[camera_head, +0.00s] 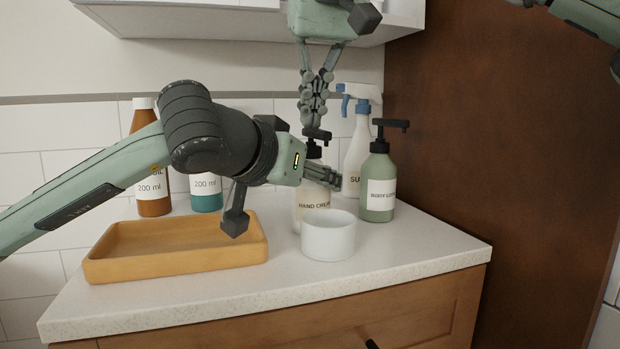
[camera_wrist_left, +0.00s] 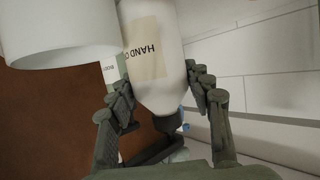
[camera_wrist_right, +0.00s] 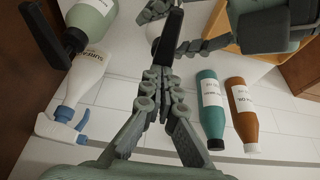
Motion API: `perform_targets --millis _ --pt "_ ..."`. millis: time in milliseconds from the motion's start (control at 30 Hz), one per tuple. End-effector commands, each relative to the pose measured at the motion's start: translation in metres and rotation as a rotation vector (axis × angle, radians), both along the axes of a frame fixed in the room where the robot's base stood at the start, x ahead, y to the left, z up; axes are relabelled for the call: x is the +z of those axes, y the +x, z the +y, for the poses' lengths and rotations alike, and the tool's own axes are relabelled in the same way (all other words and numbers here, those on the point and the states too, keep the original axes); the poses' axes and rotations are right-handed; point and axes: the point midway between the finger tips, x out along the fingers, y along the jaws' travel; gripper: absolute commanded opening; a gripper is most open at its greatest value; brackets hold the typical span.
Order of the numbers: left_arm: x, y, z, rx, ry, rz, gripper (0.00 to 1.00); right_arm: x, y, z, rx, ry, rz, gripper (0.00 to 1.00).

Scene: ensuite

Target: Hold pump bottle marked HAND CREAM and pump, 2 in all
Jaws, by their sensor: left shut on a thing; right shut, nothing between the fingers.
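The white pump bottle marked HAND CREAM (camera_head: 312,205) stands on the counter, partly hidden by my left gripper and a white cup. Its label reads upside down in the left wrist view (camera_wrist_left: 148,50). My left gripper (camera_head: 324,178) is shut on the bottle's upper body, with a finger on each side of it. The bottle's black pump head (camera_head: 316,134) sticks up above that gripper; it also shows in the right wrist view (camera_wrist_right: 172,38). My right gripper (camera_head: 313,112) is shut and empty, pointing down just above the pump head. I cannot tell whether they touch.
The white cup (camera_head: 328,238) stands in front of the bottle. A green body lotion pump bottle (camera_head: 379,180) and a white spray bottle (camera_head: 356,150) stand close on the right. A wooden tray (camera_head: 175,262), a brown bottle (camera_head: 153,206) and a teal bottle (camera_head: 206,200) are left.

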Motion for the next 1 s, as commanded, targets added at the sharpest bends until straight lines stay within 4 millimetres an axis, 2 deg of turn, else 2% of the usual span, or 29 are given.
perform_targets --millis 33,167,600,1000 --pt "0.001 0.0 0.0 -0.001 -0.002 -0.003 0.0 -0.004 0.0 0.0 0.001 -0.006 0.008 0.0" --pt "0.001 -0.001 0.0 -0.001 -0.002 -0.003 0.0 -0.001 0.0 0.0 0.001 -0.006 0.008 0.0" --pt "0.001 0.0 0.0 -0.001 -0.002 -0.003 0.0 0.025 0.0 0.0 0.001 -0.005 0.005 0.0" --pt "0.001 0.0 0.0 -0.001 -0.002 -0.003 0.0 0.028 0.0 0.0 0.0 -0.004 0.004 0.0"
